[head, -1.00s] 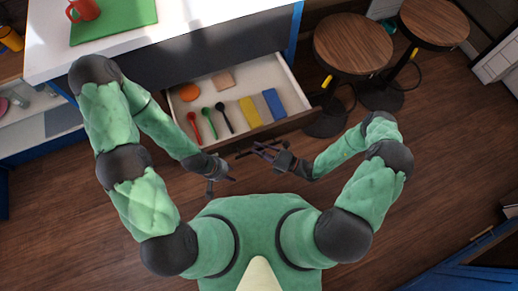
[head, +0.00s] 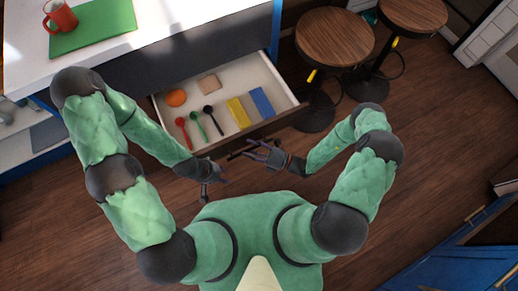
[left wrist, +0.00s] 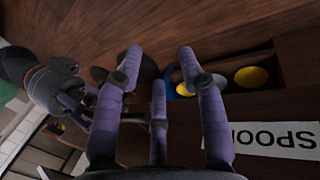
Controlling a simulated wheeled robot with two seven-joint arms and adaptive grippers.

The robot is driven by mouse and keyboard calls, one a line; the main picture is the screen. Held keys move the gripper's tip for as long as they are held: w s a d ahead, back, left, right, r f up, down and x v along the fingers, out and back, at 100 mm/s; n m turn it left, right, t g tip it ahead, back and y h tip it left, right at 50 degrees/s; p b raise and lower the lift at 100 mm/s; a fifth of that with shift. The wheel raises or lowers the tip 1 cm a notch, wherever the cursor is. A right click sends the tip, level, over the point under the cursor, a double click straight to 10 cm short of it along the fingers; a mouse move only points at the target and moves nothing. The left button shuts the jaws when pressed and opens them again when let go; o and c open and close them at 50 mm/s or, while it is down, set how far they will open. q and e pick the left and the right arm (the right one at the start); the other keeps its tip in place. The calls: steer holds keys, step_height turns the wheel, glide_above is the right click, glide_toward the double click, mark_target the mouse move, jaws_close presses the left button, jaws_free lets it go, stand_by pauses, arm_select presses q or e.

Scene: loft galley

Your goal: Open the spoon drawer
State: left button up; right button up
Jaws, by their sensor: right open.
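The spoon drawer (head: 286,84) stands well open below the counter in the head view. A red spoon (head: 182,123), a green spoon (head: 195,118) and a dark spoon (head: 209,110) lie inside. The left wrist view shows its dark front with a white label (left wrist: 275,140) reading "SPOO", the rest cut off. My left gripper (head: 216,180) is open and empty, just in front of the drawer front's left part. Its spread fingers show in the left wrist view (left wrist: 158,58). My right gripper (head: 248,150) is open by the drawer front; whether it touches is unclear.
The drawer also holds an orange round item (head: 176,97), a tan block (head: 209,83), a yellow block (head: 238,112) and a blue block (head: 262,102). A red mug (head: 60,16) and green board (head: 98,28) are on the counter. Stools (head: 335,40) stand right of the drawer.

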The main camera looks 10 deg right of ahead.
steer(key=v, duration=1.2)
steer(key=shift+a, duration=0.1)
